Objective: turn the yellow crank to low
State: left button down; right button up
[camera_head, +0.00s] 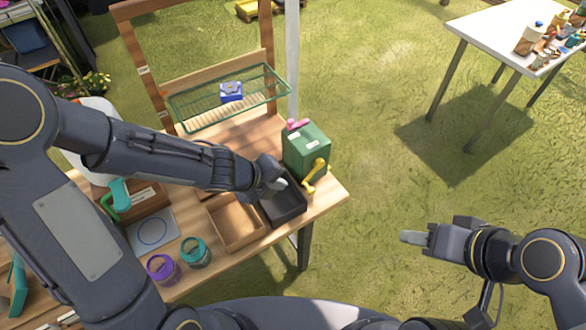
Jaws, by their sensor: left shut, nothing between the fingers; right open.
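The yellow crank (314,176) is on the front side of a green box (307,151) at the right end of the wooden table. Marks for its settings are too small to read. A pink part (297,124) sits on top of the box. My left gripper (281,185) is shut and empty, just left of the crank and over the dark tray; it looks apart from the crank. My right gripper (412,238) is open and empty, off the table to the right above the grass.
A black tray (291,207) and a wooden tray (234,226) lie below my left gripper. Purple (162,269) and teal (195,252) jars stand near the front edge. A green wire basket (262,92) hangs behind. A white table (497,30) stands far right.

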aim_at(309, 191)
pick_arm(q)
jog(key=b+x, duration=0.8)
jog(key=x, duration=0.5)
jog(key=shift+f, duration=0.15)
jog(key=shift+w+d+f+b, duration=0.15)
jog(key=shift+d+f+b, duration=0.1)
jog(key=shift+b, duration=0.1)
jog(key=shift+f+b, duration=0.5)
jog(key=shift+b, duration=0.05)
jog(key=shift+w+r, duration=0.1)
